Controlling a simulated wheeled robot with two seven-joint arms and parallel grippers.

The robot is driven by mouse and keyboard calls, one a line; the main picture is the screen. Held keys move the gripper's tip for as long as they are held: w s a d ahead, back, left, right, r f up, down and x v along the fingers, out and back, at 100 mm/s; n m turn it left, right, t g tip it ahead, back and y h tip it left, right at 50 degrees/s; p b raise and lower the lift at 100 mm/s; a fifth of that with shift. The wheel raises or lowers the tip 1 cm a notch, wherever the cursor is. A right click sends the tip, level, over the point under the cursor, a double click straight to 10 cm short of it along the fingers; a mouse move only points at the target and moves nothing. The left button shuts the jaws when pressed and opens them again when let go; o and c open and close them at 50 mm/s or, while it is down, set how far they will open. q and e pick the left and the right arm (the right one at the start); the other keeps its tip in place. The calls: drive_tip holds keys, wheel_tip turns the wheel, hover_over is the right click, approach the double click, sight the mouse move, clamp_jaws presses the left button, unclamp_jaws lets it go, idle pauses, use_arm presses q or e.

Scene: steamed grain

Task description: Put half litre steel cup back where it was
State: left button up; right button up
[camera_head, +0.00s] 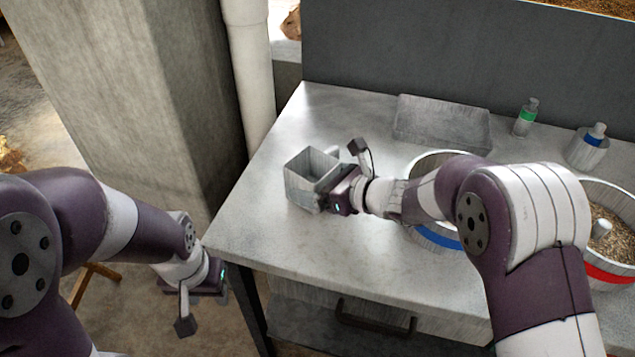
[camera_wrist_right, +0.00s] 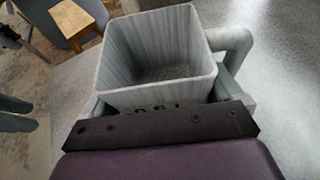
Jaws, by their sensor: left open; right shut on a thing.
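The steel cup (camera_head: 306,176) is a square grey metal cup near the left end of the table. It also shows in the right wrist view (camera_wrist_right: 160,60), open side up and empty inside, with a handle (camera_wrist_right: 236,45) at its right. My right gripper (camera_head: 328,190) is shut on the cup from its right side. I cannot tell whether the cup's base touches the table. My left gripper (camera_head: 206,292) hangs low, off the table's left front corner, away from the cup; its fingers are mostly hidden.
The grey table (camera_head: 285,240) has free room around the cup. A blue-banded pot (camera_head: 436,237) is partly behind my right arm. A red-banded pot (camera_head: 607,273) holds grain. A grey tray (camera_head: 441,122), a green-banded bottle (camera_head: 525,118) and a blue-banded bottle (camera_head: 588,147) stand at the back.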

drive_tip(key=shift+r, duration=0.1)
drive_tip(key=shift+f+b, duration=0.2)
drive_tip(key=shift+b, duration=0.1)
drive_tip(key=o, duration=1.7)
drive_tip(key=shift+r+p, duration=0.25)
drive_tip(key=shift+p, duration=0.1)
drive_tip(key=p+v, duration=0.1)
drive_tip(key=v, duration=1.1)
drive_tip(key=shift+s, duration=0.1)
